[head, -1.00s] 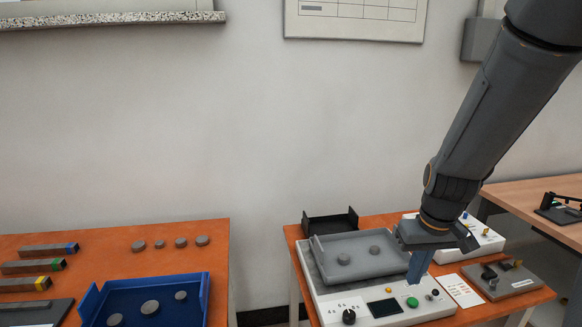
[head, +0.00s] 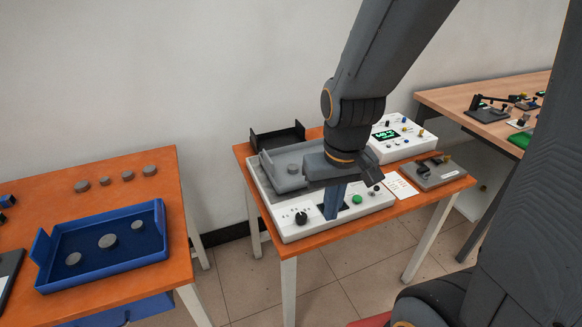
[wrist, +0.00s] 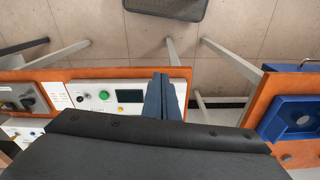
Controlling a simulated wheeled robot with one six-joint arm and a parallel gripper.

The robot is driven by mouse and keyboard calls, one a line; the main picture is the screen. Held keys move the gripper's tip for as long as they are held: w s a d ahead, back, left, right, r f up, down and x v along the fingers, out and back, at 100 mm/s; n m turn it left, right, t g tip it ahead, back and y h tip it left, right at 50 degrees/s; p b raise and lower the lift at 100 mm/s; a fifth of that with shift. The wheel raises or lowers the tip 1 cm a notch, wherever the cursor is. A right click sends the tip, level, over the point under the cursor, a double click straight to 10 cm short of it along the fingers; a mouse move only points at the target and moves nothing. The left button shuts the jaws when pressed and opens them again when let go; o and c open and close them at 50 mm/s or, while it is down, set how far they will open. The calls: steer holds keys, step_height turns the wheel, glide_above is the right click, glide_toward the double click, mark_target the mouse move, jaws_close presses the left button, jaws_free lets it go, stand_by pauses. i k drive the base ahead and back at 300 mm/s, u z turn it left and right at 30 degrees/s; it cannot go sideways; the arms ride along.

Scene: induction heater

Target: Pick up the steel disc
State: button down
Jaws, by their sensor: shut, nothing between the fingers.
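Several grey steel discs are in view, and I cannot tell which one the task means. One disc (head: 293,169) lies on the grey tray (head: 270,160) on top of the white heater unit (head: 290,230). Discs (head: 107,241) also lie in the blue tray (head: 60,286), and more (head: 127,175) stand in a row behind it. My gripper (head: 334,214) is shut and empty, pointing down in front of the grey tray, above the heater's front panel. Its blue fingers (wrist: 161,80) are together in the wrist view. My arm hides part of the grey tray.
The orange tables stand apart, with a floor gap (head: 235,270) between them. A black holder (head: 278,138) stands behind the grey tray. A second white device (head: 395,142) and a grey fixture (head: 435,170) are at the right. A wooden bench (head: 455,97) is farther right.

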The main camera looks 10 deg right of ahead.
mark_target(292, 169)
steer(key=u, duration=3.7)
steer(key=k, duration=1.35)
steer(key=z, duration=1.65)
steer(key=i, duration=0.5)
steer(key=z, duration=0.1)
